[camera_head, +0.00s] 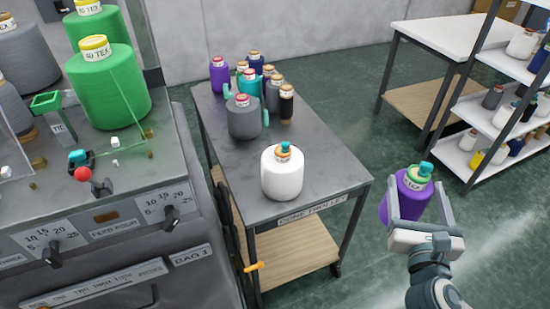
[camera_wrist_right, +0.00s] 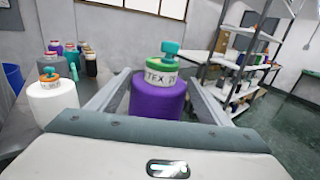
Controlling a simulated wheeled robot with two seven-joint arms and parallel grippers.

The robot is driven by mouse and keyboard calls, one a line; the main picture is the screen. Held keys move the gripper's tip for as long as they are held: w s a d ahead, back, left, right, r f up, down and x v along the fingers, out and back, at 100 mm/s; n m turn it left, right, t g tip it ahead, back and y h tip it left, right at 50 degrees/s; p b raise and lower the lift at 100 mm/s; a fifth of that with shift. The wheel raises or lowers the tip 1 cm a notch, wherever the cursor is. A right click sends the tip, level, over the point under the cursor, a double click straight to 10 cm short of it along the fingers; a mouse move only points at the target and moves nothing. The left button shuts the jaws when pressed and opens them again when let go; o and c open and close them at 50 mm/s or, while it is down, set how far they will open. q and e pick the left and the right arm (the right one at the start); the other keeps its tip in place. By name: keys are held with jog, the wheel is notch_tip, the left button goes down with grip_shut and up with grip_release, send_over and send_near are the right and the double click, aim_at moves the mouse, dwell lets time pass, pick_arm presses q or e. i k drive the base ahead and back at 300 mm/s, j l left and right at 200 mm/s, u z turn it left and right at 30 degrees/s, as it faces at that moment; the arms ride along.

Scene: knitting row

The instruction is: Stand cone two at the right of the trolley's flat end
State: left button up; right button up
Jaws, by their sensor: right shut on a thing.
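My right gripper (camera_head: 419,210) is shut on a purple cone (camera_head: 403,195) with a green-rimmed label ring and a teal top. It holds the cone upright in the air to the right of the cone trolley (camera_head: 330,176), beyond its edge. In the right wrist view the purple cone (camera_wrist_right: 158,100) sits between both fingers. A white cone (camera_head: 282,176) with a teal top stands at the trolley's near end, by the edge labelled "CONE TROLLEY". It also shows in the right wrist view (camera_wrist_right: 52,102). The number on the purple cone's label is not clear. My left gripper is not in view.
A grey cone (camera_head: 243,119) and several smaller cones crowd the trolley's far end. Bare top (camera_head: 330,165) lies right of the white cone. A knitting machine (camera_head: 110,225) with green cones stands left. A shelf rack (camera_head: 495,120) and a white-topped table (camera_head: 445,35) stand back right.

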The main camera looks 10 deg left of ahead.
aim_at(323, 166)
jog(key=i+l+u, duration=0.15)
jog(key=l+u, duration=0.2)
jog(key=i+l+u, duration=0.15)
jog(key=l+u, duration=0.6)
jog(key=l, duration=0.2)
